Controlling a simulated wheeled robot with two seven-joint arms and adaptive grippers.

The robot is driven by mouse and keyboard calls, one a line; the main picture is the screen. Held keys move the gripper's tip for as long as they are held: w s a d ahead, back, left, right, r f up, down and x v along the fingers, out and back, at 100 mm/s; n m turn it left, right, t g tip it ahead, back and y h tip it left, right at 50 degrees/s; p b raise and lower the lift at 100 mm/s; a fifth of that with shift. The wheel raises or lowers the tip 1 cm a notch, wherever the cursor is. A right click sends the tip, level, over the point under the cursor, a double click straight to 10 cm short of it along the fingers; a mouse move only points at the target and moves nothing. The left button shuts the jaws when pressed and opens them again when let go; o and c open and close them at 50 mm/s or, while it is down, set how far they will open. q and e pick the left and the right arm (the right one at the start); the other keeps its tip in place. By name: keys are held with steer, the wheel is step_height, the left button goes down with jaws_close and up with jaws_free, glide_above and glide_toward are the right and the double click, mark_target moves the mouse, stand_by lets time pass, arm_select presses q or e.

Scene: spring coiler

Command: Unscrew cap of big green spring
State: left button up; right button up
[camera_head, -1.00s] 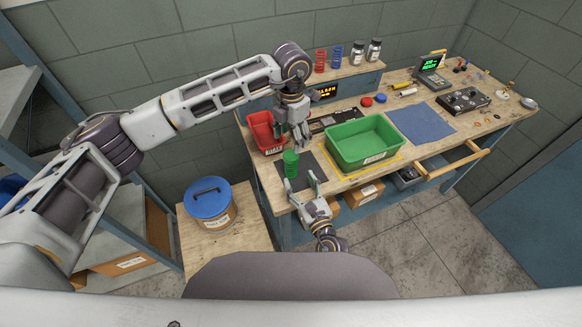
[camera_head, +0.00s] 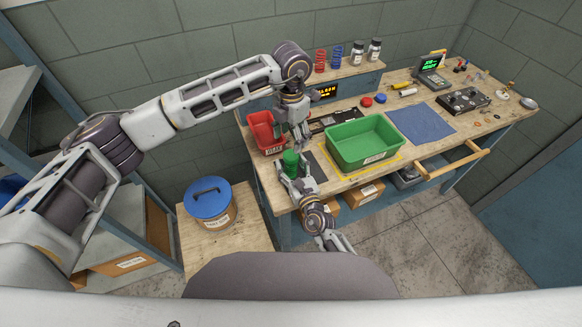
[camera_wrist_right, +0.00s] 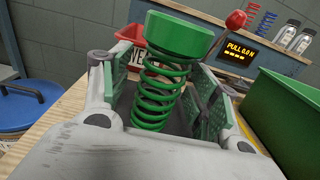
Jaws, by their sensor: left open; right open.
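The big green spring (camera_wrist_right: 160,92) stands upright with its wide green cap (camera_wrist_right: 180,36) on top, in the right wrist view. In the head view the green cap (camera_head: 290,157) shows near the bench's left end, with the coils mostly hidden. My right gripper (camera_head: 296,174) is open at the spring; in the wrist view its two padded fingers stand either side of the coils, below the cap, with gaps visible. My left gripper (camera_head: 294,137) points down, open and empty, just above and behind the cap.
A red bin (camera_head: 261,131) stands left of my left gripper. A green bin (camera_head: 338,154) sits close on the right. A blue-lidded bucket (camera_head: 208,200) is on a lower stand at left. A blue mat (camera_head: 421,123) lies farther right.

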steer(key=shift+c, duration=0.2)
jaws_close()
stand_by(0.3)
arm_select(q)
steer(key=shift+m, duration=0.4)
